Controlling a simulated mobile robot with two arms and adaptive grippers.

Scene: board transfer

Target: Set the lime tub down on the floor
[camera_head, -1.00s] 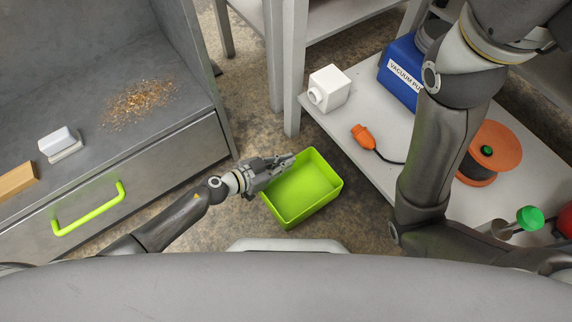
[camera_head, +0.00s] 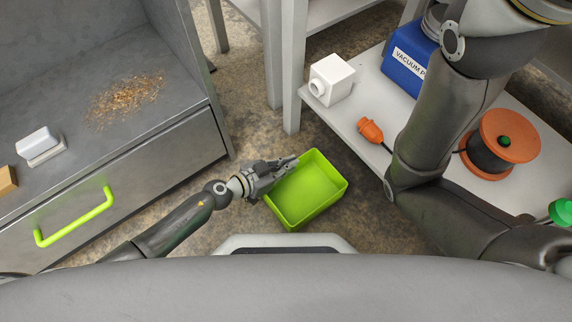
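The lime tub (camera_head: 310,203) is a bright green, open, empty rectangular box in the middle of the head view, over the speckled floor (camera_head: 250,125). My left gripper (camera_head: 284,165) is at the tub's upper left rim, with its fingers along that wall. The fingers look closed on the rim, though the tub's wall hides part of them. I cannot tell whether the tub's base touches the floor. My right arm crosses the right side of the view; its gripper is out of frame.
A grey bench with a lime-handled drawer (camera_head: 75,217) stands at left, with brown crumbs (camera_head: 127,98) and a white brush-like block (camera_head: 40,145) on top.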

